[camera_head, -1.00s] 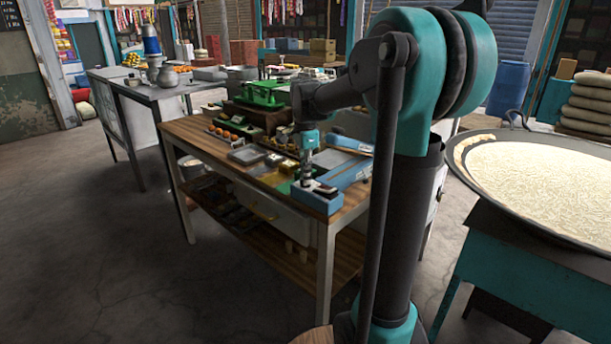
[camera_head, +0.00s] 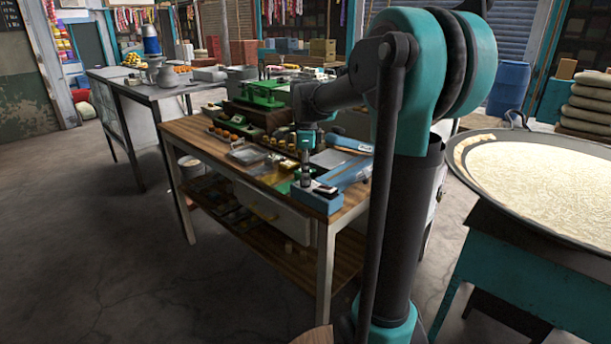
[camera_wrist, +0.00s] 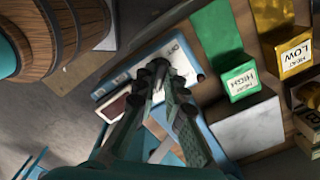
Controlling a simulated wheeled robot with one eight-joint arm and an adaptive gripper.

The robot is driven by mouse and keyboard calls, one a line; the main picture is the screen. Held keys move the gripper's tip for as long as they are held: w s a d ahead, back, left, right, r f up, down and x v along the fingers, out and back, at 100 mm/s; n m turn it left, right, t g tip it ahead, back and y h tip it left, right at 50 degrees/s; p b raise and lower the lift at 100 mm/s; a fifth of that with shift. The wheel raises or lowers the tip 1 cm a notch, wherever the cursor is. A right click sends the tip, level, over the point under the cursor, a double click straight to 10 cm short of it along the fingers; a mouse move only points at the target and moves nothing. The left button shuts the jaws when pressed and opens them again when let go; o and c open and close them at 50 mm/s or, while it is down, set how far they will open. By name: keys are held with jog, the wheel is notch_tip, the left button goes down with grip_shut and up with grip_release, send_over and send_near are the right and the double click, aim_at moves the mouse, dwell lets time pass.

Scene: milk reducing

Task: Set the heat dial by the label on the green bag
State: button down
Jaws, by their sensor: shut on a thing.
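The green bag (camera_wrist: 219,40) lies at the upper middle of the wrist view, with its "HEAT HIGH" label (camera_wrist: 240,79) facing the camera. A blue control box (camera_wrist: 112,84) lies under my gripper (camera_wrist: 163,78); it also stands at the table's front corner in the head view (camera_head: 318,202). My gripper's fingers are closed together over the box, around what appears to be the heat dial. The fingers hide the dial, so its setting cannot be read. In the head view my gripper (camera_head: 305,180) points down at the box's left end.
A yellow bag (camera_wrist: 278,14) labelled "HEAT LOW" lies right of the green one. A wooden table (camera_head: 196,131) carries trays and a green scale (camera_head: 262,94). A wide pan (camera_head: 540,185) stands at right.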

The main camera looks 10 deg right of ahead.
jog(key=c, duration=1.6)
grip_release()
notch_tip(320, 180, up, 12)
